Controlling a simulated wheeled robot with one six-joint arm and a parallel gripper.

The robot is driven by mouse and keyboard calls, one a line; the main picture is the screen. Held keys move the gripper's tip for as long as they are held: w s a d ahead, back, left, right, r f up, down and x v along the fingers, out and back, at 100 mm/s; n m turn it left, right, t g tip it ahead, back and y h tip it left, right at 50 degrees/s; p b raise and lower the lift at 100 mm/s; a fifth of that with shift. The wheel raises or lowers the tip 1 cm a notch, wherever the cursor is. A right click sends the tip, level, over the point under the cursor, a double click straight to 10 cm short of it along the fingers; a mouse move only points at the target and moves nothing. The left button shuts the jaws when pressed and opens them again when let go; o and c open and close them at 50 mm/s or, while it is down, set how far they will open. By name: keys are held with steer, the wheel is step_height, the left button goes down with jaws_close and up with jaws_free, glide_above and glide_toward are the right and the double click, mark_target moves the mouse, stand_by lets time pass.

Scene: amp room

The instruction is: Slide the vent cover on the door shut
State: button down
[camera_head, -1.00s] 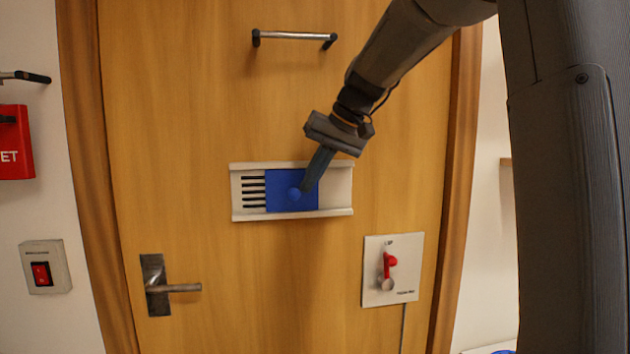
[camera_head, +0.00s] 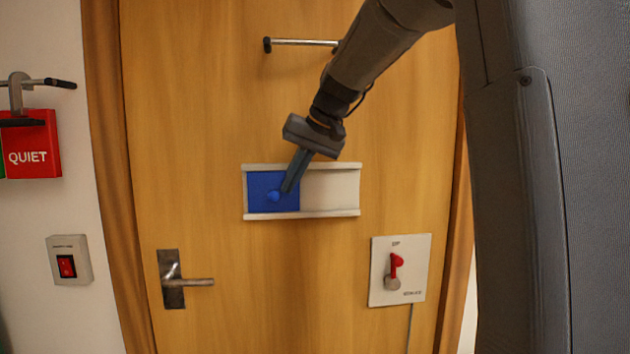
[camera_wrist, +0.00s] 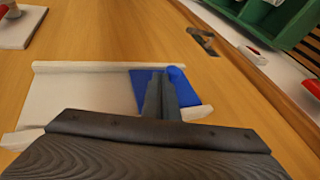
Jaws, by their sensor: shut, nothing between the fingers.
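The blue vent cover (camera_head: 262,184) sits at the left end of its pale frame (camera_head: 332,188) on the wooden door. No dark slots show in the head view; the frame's right part is bare and pale. A round blue knob (camera_head: 274,196) stands out from the cover. My gripper (camera_head: 287,188) is shut and empty, its fingertips just right of the knob. I cannot tell whether they touch it. In the wrist view the fingers (camera_wrist: 162,98) lie in front of the blue cover (camera_wrist: 139,90) and beside the knob (camera_wrist: 178,78).
A lever handle (camera_head: 190,282) is on the door below left. A plate with a red switch (camera_head: 396,262) is below right. A bar handle (camera_head: 300,42) is above, partly behind my arm. A red QUIET sign (camera_head: 32,150) and a red rocker switch (camera_head: 66,266) are on the left wall.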

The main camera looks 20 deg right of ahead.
steer(key=d, duration=0.1)
steer(key=d+r, duration=0.1)
steer(key=s+d+p, duration=0.1)
steer(key=shift+d+r, duration=0.15)
steer(key=shift+d, duration=0.15)
steer(key=b+v, duration=0.2)
steer(key=v, duration=0.7)
steer(key=shift+r+b, duration=0.3)
steer(key=shift+b, duration=0.1)
steer(key=shift+s, duration=0.1)
step_height(320, 180, down, 16)
steer(key=s+a+g+h, duration=0.1)
steer(key=s+a+g, duration=0.1)
steer(key=a, duration=0.1)
steer(key=s+a+f+n+g+h, duration=0.1)
steer(key=s+a+f, duration=0.1)
steer(key=s+f, duration=0.8)
steer(key=s+a+f+g+h, duration=0.1)
steer(key=s+a+f, duration=0.2)
steer(key=s+f, duration=0.7)
step_height(320, 180, down, 8)
steer(key=shift+a+f+n+h, duration=0.1)
steer(key=shift+a+n+h, duration=0.2)
steer(key=shift+n+h, duration=0.1)
